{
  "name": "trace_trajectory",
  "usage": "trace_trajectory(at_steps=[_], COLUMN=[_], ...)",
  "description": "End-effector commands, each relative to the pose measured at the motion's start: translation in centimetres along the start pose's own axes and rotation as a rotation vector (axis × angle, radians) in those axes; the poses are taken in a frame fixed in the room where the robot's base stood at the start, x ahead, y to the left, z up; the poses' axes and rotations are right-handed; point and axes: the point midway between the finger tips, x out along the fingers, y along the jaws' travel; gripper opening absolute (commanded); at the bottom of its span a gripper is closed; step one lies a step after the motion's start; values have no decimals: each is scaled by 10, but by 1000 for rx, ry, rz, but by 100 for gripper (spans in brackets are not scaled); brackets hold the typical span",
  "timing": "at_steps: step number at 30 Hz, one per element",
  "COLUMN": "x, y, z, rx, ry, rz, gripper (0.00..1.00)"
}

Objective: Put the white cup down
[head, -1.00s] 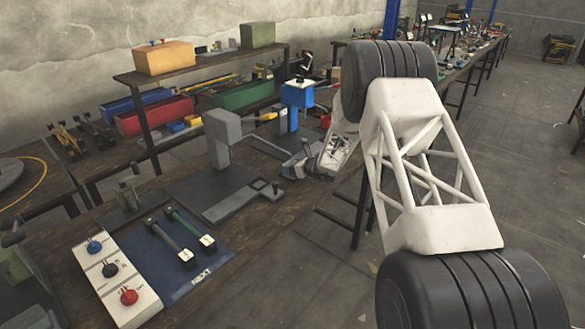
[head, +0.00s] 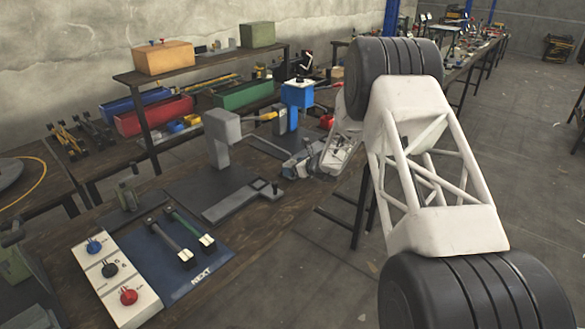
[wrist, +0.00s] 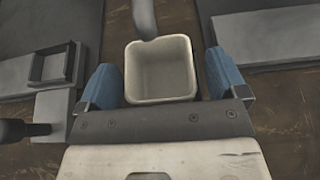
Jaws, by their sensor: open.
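The white cup (wrist: 162,72) is a cream, square-mouthed, empty cup in the middle of the wrist view, seen from above. My gripper (wrist: 160,60) has its two blue fingers on either side of the cup, with a narrow gap showing at each side. The fingers are apart and not closed on the cup. What lies under the cup is hidden. In the head view my gripper (head: 296,165) is small, over the bench to the right of the grey press; I cannot make out the cup there.
A grey rounded rod (wrist: 143,18) reaches the cup's far rim in the wrist view. A small square frame (wrist: 55,65) lies at left, a grey plate (wrist: 265,38) at right. The grey press (head: 222,135) and blue press (head: 297,93) stand near my gripper.

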Motion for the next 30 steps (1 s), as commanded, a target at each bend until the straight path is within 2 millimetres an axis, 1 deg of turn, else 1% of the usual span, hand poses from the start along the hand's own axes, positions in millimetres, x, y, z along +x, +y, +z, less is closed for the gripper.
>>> trace_trajectory(at_steps=[5, 18, 24, 30], x=[-21, -83, -102, -108], y=[0, 0, 0, 0], z=[0, 0, 0, -1], rx=[1, 1, 1, 1], ry=[0, -1, 0, 0], rz=[-1, -1, 0, 0], gripper=[91, 91, 91, 91])
